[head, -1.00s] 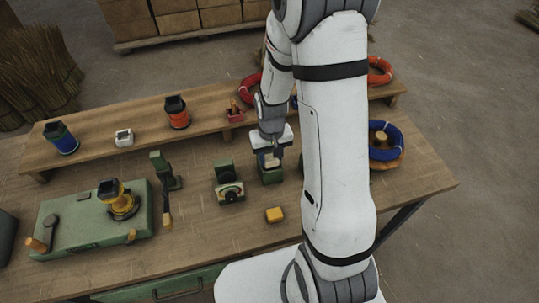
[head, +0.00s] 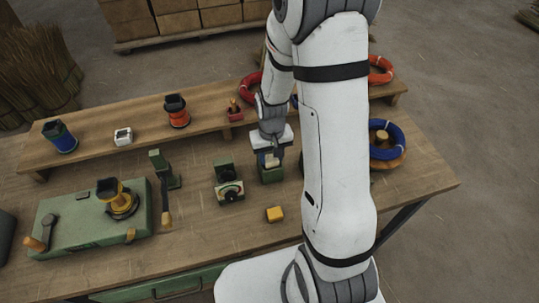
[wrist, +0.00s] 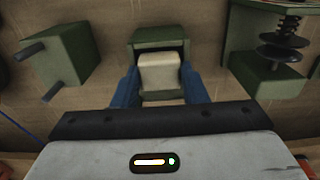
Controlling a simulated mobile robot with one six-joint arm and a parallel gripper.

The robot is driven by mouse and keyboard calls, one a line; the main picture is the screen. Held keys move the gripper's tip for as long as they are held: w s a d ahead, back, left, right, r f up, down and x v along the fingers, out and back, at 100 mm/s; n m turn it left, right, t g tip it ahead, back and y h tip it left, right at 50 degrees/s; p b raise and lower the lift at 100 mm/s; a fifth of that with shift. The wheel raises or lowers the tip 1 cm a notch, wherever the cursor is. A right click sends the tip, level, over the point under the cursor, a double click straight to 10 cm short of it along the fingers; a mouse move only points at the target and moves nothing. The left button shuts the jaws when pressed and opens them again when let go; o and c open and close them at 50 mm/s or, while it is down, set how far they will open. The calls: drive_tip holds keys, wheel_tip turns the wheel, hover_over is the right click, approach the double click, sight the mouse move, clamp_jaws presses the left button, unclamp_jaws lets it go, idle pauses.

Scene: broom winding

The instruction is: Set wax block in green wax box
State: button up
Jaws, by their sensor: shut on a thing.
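My gripper (head: 271,160) is shut on a cream wax block (wrist: 162,74), with a blue finger on either side of it in the wrist view. The block sits at the green wax box (wrist: 160,34), over its opening between the green walls. In the head view the green wax box (head: 271,177) stands on the bench directly under my gripper. The fingers hide part of the box, and I cannot tell whether the block touches its floor.
A green post-like fixture (wrist: 60,65) is left of the box in the wrist view, and a dark spool-like part (wrist: 282,42) is at right. A raised shelf (head: 85,145) runs behind.

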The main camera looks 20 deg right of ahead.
drive_tip(key=shift+f, duration=0.3)
drive_tip(key=o, duration=0.7)
drive_tip(key=shift+r, duration=0.15)
drive_tip(key=shift+r+p, duration=3.55)
drive_tip(key=shift+r, duration=1.85)
wheel_tip(320, 180, up, 10)
drive_tip(key=t+b, duration=0.2)
drive_tip(key=b, duration=0.1)
hover_over(271, 158)
drive_tip(key=s, duration=0.6)
drive_tip(key=shift+t, duration=0.7)
drive_tip(key=s+r+b, duration=0.1)
drive_tip(key=s, duration=0.2)
drive_tip(key=s+r, duration=0.2)
drive_tip(key=s+r+b, duration=0.1)
drive_tip(key=s+r, duration=0.1)
drive_tip(key=s, duration=0.1)
drive_tip(key=shift+s+a+b, duration=0.25)
drive_tip(key=shift+s+b, duration=0.05)
drive_tip(key=shift+b, duration=0.05)
